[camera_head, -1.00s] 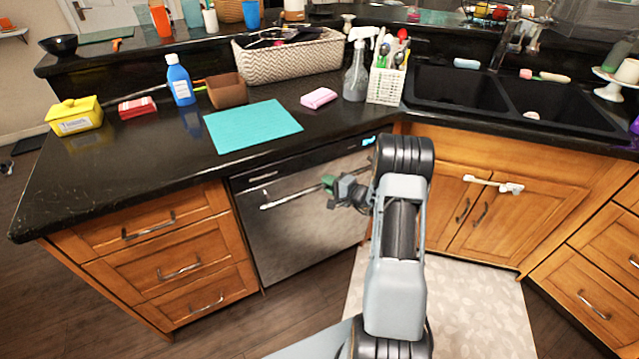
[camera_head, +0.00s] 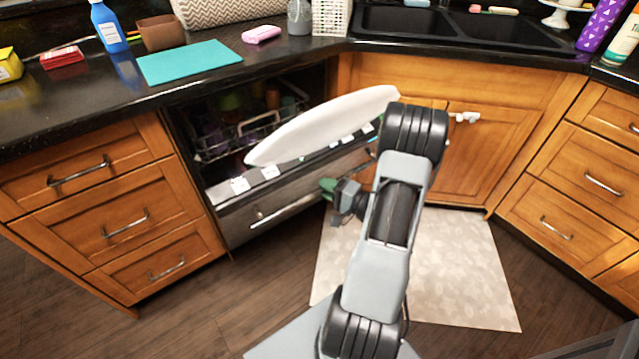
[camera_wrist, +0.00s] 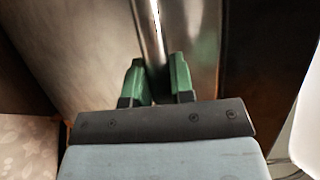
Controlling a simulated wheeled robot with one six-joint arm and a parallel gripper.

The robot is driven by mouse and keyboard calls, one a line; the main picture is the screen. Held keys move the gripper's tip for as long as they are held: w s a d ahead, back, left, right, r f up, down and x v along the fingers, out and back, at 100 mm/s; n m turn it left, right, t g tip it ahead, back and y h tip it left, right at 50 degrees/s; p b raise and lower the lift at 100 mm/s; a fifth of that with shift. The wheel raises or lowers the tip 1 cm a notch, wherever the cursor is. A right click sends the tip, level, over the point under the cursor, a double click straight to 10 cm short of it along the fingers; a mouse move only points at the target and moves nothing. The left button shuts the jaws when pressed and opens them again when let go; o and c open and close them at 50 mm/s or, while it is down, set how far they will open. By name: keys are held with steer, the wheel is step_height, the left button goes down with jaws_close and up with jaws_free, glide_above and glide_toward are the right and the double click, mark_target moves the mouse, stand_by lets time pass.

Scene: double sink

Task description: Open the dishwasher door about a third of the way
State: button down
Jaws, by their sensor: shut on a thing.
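The dishwasher door (camera_head: 270,225) is tilted outward at the top, partly open. Its upper edge and control strip with white labels show, and the dark interior with a rack (camera_head: 245,130) of dishes is visible above it. The bar handle (camera_head: 290,211) runs along the door's front. My gripper (camera_head: 330,187) is at the right part of the handle. In the wrist view, the green fingers (camera_wrist: 158,75) stand on either side of the bright handle bar (camera_wrist: 150,30) and are shut on it.
A white curved panel (camera_head: 325,125) sticks up over the door's top edge, close to my arm. Wooden drawers (camera_head: 110,215) stand left and a sink cabinet (camera_head: 480,150) right.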

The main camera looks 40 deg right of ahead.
steer(key=shift+s+d+f, duration=0.15)
steer(key=shift+s+f, duration=0.2)
steer(key=shift+s, duration=0.15)
steer(key=c, duration=1)
jaws_free()
steer(key=shift+w, duration=0.1)
steer(key=p+v, duration=0.1)
steer(key=v, duration=1.2)
steer(key=shift+s, duration=0.4)
steer(key=shift+r, duration=0.1)
